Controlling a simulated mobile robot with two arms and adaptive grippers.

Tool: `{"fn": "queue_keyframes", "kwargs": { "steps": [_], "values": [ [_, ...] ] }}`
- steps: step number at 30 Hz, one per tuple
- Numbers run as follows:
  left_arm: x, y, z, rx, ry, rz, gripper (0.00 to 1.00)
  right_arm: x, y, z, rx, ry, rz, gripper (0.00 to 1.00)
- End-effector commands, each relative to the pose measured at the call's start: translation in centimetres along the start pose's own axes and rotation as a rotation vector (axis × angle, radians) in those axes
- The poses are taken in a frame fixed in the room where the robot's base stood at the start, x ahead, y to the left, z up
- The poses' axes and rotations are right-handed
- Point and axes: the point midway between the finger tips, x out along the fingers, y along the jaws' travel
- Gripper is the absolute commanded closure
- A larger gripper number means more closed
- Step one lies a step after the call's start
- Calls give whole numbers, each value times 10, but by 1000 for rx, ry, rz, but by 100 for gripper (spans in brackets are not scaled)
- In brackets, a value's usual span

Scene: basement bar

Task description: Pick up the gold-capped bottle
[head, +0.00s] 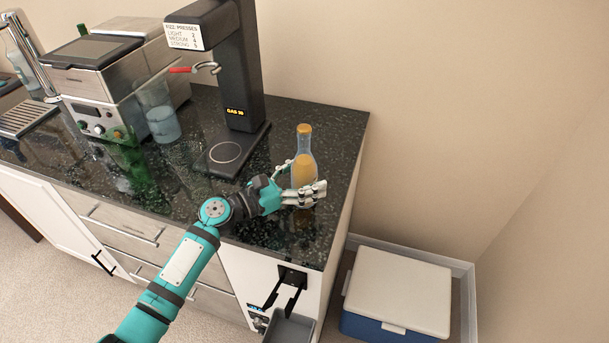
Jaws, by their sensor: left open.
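The gold-capped bottle (304,167) stands upright near the right end of the dark stone counter (285,231). It is clear glass with an orange-yellow liquid and a gold cap. My left gripper (305,182) is open at the lower part of the bottle, its fingers on either side of it. The fingers hide part of the bottle's lower body. I cannot tell whether they touch the glass. My right gripper does not show.
A black soda machine (239,87) stands just behind and left of the bottle. A green bottle (135,168), a clear pitcher (162,122) and a steel coffee machine (97,98) are further left. A blue cooler with a white lid (400,288) sits on the floor at right.

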Motion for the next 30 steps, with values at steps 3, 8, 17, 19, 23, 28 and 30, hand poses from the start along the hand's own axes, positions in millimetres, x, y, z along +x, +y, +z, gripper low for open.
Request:
{"fn": "queue_keyframes", "kwargs": {
  "steps": [3, 8, 17, 19, 23, 28, 30],
  "values": [
    [0, 0, 0, 0, 0, 0, 16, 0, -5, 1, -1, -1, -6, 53],
    [-1, 0, 0, 0, 0, 1, 36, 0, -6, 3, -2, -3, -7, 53],
    [-1, 0, 0, 0, 0, 1, 75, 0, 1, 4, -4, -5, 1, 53],
    [-1, 0, 0, 0, 0, 1, 84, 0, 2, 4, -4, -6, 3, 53],
    [-1, 0, 0, 0, 0, 1, 100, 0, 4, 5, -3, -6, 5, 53],
    [0, 0, 2, 1, -4, 1, 100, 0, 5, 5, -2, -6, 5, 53],
    [0, 1, 4, 2, -4, 1, 100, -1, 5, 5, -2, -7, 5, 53]
  ]
}}
